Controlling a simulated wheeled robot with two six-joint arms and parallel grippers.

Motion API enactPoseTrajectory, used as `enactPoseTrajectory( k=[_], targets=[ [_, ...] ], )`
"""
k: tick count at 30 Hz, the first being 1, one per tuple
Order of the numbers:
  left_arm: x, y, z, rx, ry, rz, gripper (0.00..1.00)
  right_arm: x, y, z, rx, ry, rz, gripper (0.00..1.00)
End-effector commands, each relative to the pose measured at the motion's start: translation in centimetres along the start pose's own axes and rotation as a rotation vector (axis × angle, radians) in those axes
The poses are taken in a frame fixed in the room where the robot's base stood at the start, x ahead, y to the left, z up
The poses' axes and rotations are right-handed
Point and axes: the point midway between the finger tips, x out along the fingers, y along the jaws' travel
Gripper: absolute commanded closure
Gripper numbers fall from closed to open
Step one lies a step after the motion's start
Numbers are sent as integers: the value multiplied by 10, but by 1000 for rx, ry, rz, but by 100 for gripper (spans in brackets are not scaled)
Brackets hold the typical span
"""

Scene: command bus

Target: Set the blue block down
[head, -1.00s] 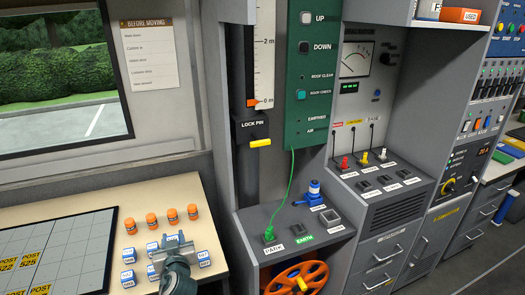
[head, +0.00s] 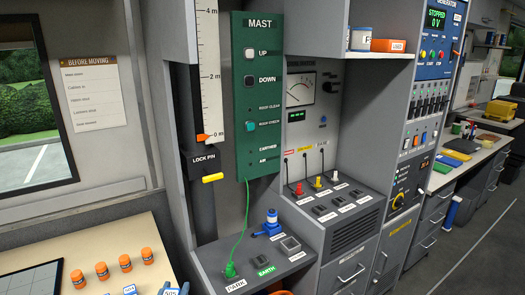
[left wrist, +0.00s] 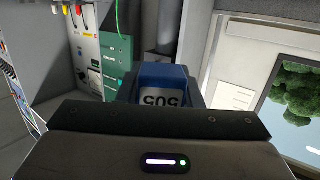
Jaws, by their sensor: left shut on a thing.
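The block's lower part is hidden behind the gripper. Another blue-and-white block (head: 130,290) sits on the table at the bottom edge of the head view, left of the gripper. My right gripper is not in view.
Right of the table is a grey console (head: 212,262) with a green cable (head: 243,222) and a blue plug (head: 271,224).

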Motion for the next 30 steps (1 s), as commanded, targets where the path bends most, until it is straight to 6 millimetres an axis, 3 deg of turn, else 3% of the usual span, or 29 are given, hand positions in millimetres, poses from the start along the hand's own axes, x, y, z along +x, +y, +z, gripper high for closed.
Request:
enactPoseTrajectory(
  k=[6,12,30],
  targets=[
    [-44,1,28,-2,-7,2,90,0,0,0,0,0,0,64],
    [-71,0,40,-1,-4,-4,90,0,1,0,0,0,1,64],
    [-76,-1,41,-1,-1,-5,90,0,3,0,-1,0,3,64]
  ],
)
